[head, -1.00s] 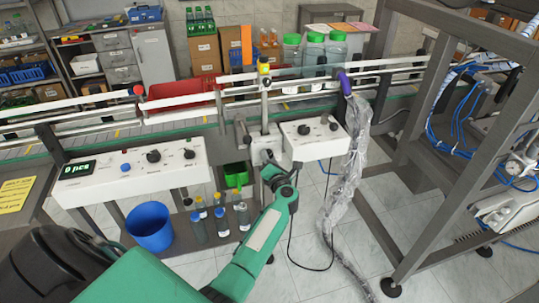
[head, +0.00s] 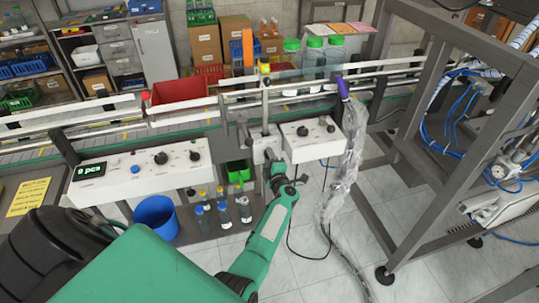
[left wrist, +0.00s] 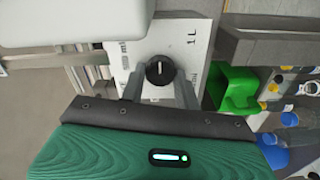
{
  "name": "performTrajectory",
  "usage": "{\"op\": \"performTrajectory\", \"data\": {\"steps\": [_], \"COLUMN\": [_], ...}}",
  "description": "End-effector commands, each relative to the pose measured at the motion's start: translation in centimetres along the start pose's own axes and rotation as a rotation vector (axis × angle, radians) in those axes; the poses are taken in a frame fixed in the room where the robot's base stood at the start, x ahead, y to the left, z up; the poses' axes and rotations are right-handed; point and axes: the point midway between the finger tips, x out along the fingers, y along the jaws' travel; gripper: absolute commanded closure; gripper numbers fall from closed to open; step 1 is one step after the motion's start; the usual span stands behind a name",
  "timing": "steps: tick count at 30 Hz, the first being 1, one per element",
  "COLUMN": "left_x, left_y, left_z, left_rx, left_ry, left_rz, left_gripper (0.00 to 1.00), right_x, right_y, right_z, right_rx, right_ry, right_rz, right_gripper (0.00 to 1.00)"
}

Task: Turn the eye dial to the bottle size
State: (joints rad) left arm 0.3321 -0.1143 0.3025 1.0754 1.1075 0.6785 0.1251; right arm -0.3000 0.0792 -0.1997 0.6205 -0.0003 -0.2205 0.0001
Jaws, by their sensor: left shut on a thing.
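The eye dial (left wrist: 160,73) is a round black knob with a white pointer line, on a white box face (left wrist: 147,46). In the left wrist view the pointer stands about upright, between a partly legible "ml" mark at upper left and a "1 L" mark at upper right. My left gripper (left wrist: 160,88) has one finger on each side of the knob and is shut on it. In the head view my left gripper (head: 273,163) is at the small white box (head: 262,139) below the conveyor rail; the dial is hidden there. My right gripper is not in view.
Below are a green bin (head: 238,172), a blue bucket (head: 155,215) and several small bottles. Large green-capped bottles (head: 313,55) stand on the conveyor.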

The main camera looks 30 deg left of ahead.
Motion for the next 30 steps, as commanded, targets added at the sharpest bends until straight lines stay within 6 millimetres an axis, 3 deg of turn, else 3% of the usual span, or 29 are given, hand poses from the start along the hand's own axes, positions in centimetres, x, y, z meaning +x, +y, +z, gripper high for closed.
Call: {"op": "performTrajectory", "data": {"steps": [15, 30], "left_x": [-0.1, -0.1], "left_y": [0.0, -0.1], "left_z": [0.1, 0.1], "left_rx": [0.373, 0.463], "left_ry": [-0.003, -0.003], "left_rz": [-0.004, -0.003], "left_gripper": [0.91, 0.91], "right_x": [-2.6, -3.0], "right_y": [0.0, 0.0], "right_z": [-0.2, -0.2], "right_rx": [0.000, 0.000], "right_ry": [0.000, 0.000], "right_rz": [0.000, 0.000], "right_gripper": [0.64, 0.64]}}
